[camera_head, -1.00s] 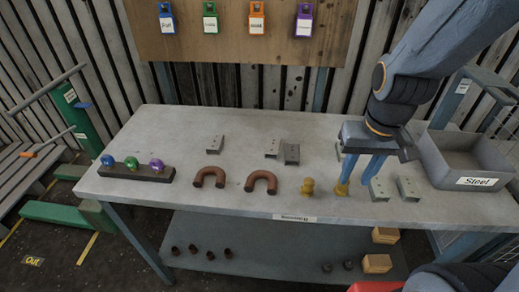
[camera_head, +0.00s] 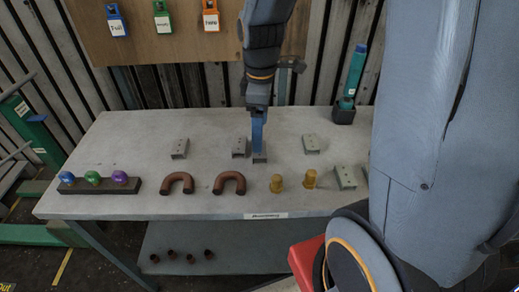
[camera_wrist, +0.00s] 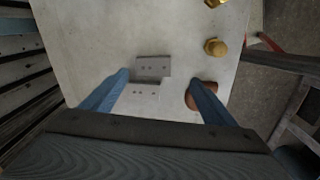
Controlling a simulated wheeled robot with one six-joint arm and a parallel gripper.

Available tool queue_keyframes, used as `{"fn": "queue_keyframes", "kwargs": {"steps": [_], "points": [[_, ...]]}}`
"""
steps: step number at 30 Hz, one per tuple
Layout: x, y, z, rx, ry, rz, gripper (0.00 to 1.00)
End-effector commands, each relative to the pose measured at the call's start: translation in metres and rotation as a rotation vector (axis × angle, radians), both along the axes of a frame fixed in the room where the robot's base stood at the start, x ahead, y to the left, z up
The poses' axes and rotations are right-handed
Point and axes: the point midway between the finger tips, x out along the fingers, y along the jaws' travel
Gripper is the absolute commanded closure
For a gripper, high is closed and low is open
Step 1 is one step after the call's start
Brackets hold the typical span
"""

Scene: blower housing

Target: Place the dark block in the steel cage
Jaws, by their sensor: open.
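The dark block (camera_head: 260,158), a darker grey bracket-like piece with small holes, sits on the table. A lighter grey block (camera_head: 239,148) is close to its left. My gripper (camera_head: 258,150) points down at the dark block and partly covers it. In the wrist view the fingers (camera_wrist: 159,78) are apart and empty, with the dark block (camera_wrist: 153,64) between or just beyond their tips, nearer the left finger. I cannot tell the height left between the tips and the block. The steel cage is not in view now; my arm hides the table's right end.
Two brown U-shaped pipes (camera_head: 229,183) and two yellow fittings (camera_head: 277,184) stand toward the table's front edge. Other light grey blocks (camera_head: 312,144) lie left and right. A teal tool (camera_head: 354,78) stands in a dark holder at the back right.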

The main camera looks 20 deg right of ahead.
Motion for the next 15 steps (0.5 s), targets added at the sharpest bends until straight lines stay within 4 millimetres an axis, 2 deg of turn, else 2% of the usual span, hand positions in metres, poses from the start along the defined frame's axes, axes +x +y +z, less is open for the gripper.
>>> {"fn": "queue_keyframes", "kwargs": {"steps": [6,15], "points": [[0.010,-0.001,-0.002,-0.002,0.017,0.152,0.20],[0.010,-0.002,-0.027,-0.001,0.017,0.157,0.20]]}}
